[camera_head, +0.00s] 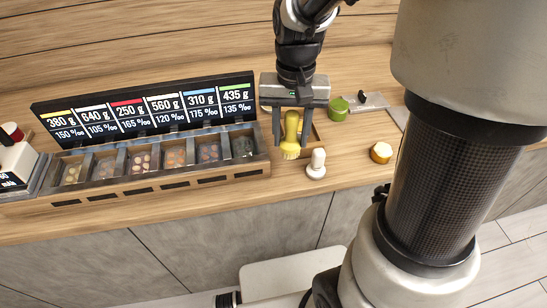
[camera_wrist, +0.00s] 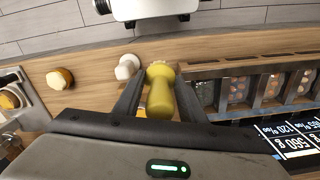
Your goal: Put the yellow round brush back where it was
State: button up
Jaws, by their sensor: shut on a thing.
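The yellow round brush (camera_head: 290,134) is held upright in my gripper (camera_head: 291,137), bristles downward, over the wooden counter between the bin row and a white round brush. In the wrist view the yellow brush (camera_wrist: 161,94) sits between the two dark fingers of my gripper (camera_wrist: 158,92). I cannot tell whether its bristles touch the counter. A shallow wooden tray (camera_head: 313,137) lies just behind it, partly hidden by my gripper. The white brush (camera_head: 316,164) stands right of the yellow one; it also shows in the wrist view (camera_wrist: 127,66).
A row of bins (camera_head: 160,165) and a price board (camera_head: 146,108) stand to the left. A green round piece (camera_head: 338,109), a metal plate with a black knob (camera_head: 366,103) and a gold-and-cream round piece (camera_head: 381,152) lie to the right. The counter's front edge is near.

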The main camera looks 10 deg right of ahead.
notch_tip(320, 180, down, 10)
jog(key=shift+r+b, duration=0.1)
jog(key=shift+b, duration=0.55)
jog(key=shift+f, duration=0.25)
jog(key=o, duration=0.8)
jog(key=shift+r, duration=0.1)
